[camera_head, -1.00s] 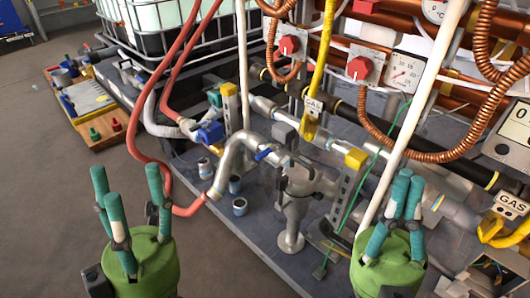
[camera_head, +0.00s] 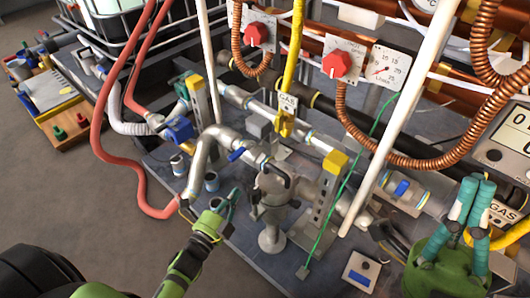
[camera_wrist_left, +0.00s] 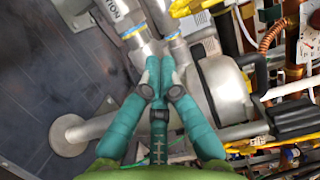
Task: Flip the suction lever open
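A small blue lever (camera_head: 237,155) sits on the grey bent pipe (camera_head: 203,155) left of the pump (camera_head: 272,190). In the left wrist view a grey pipe carries a partly cut-off label ending in "TION" (camera_wrist_left: 104,10); I cannot make out the blue lever there. My left gripper (camera_head: 235,192) is below the blue lever, left of the pump, and apart from the lever. Its teal fingers (camera_wrist_left: 160,66) are together at the tips and seem to hold nothing. My right gripper (camera_head: 478,182) is at the far right, fingers together and empty.
A second blue lever (camera_head: 402,188) is on a pipe at the right. Red hoses (camera_head: 100,140), a white pole (camera_head: 395,115) and a yellow-topped post (camera_head: 325,190) crowd the area. Small grey cups (camera_head: 211,182) stand near my left gripper.

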